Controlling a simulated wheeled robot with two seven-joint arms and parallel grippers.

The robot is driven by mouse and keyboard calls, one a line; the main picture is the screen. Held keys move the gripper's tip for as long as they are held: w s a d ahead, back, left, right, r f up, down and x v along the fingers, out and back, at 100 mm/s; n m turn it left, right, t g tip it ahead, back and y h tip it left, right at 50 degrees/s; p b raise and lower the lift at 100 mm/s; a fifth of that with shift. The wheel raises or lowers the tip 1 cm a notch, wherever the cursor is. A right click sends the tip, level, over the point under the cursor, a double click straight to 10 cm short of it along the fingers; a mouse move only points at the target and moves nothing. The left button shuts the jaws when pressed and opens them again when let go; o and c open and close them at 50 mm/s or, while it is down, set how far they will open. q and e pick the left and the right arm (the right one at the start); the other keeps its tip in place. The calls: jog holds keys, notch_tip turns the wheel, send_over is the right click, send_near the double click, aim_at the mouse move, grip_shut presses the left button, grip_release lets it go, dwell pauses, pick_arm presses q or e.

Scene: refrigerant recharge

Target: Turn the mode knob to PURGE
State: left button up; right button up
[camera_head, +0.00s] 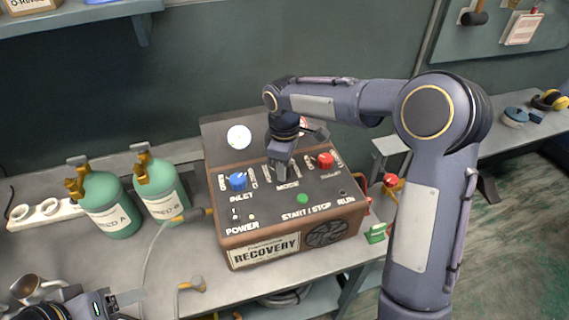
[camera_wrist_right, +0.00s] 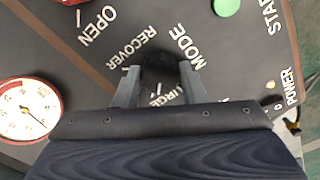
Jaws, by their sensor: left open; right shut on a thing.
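The dark mode knob (camera_wrist_right: 158,65) sits on the recovery machine's top panel (camera_head: 262,200), by the label MODE. In the right wrist view, RECOVER and a partly covered PURGE label lie around it. My right gripper (camera_head: 281,172) reaches down over the panel, and its fingers (camera_wrist_right: 159,75) are shut on the knob's two sides. The gripper hides most of the knob in the head view. A small white mark shows near the knob's lower edge; I cannot tell which setting it points to. My left gripper (camera_head: 122,300) is open and empty at the lower left.
A blue inlet knob (camera_head: 237,181) and a red knob (camera_head: 325,160) flank the mode knob. A green start/stop button (camera_head: 302,199) is in front. A white gauge (camera_wrist_right: 27,110) is near the right gripper. Two green cylinders (camera_head: 104,205) (camera_head: 160,188) stand left of the machine.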

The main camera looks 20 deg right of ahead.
jog(key=shift+r, duration=0.1)
jog(key=o, duration=1)
notch_tip(320, 180, up, 7)
jog(key=shift+f+b, duration=0.2)
jog(key=shift+b, duration=0.1)
jog(key=shift+r, duration=0.55)
